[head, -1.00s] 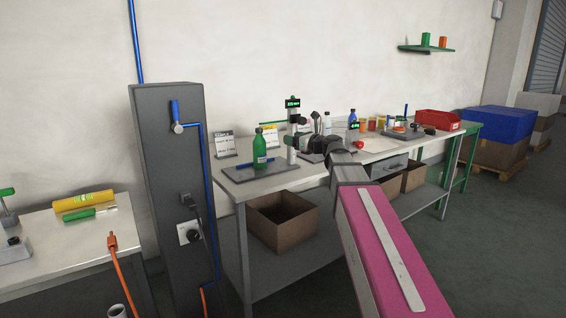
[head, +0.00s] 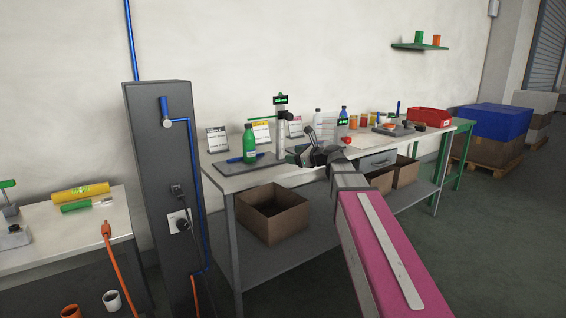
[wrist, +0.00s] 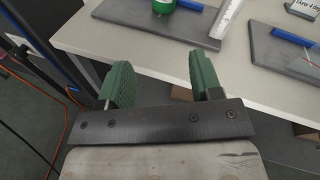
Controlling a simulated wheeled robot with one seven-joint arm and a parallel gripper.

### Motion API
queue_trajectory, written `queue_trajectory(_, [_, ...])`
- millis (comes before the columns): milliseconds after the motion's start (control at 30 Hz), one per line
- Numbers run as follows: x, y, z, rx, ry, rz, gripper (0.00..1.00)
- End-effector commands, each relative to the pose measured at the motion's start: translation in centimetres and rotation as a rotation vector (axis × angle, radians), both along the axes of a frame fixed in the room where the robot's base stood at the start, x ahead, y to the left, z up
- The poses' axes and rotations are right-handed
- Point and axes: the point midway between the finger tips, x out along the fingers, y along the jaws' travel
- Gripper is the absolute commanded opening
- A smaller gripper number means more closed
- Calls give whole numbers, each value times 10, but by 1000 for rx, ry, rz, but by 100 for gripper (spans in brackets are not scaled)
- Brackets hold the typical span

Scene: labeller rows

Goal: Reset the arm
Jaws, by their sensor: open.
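My gripper (wrist: 162,78) is open and empty in the wrist view, its two green ribbed fingers apart over the front edge of the white bench (wrist: 165,50). In the head view my pink arm reaches up from the lower right, and its dark end is in front of the bench (head: 222,178); the fingers are hard to make out there. A green bottle (head: 249,143) stands upright on a grey board (head: 262,166), left of the arm's end. Its base shows at the top of the wrist view (wrist: 164,5), beyond the fingers and apart from them.
A grey column (head: 160,200) stands left of the bench, with another table (head: 30,260) beyond it. Cardboard boxes (head: 272,222) sit on the lower shelf. A red bin (head: 428,117) stands at the bench's far end. Open floor lies to the right.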

Motion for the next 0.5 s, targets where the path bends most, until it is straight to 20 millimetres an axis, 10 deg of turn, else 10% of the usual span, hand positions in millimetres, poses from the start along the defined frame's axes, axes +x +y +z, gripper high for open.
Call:
queue_trajectory(267, [-29, -9, -88, -377, -102, 113, 59])
queue_trajectory(500, [-86, -37, -210, -900, -237, 420, 59])
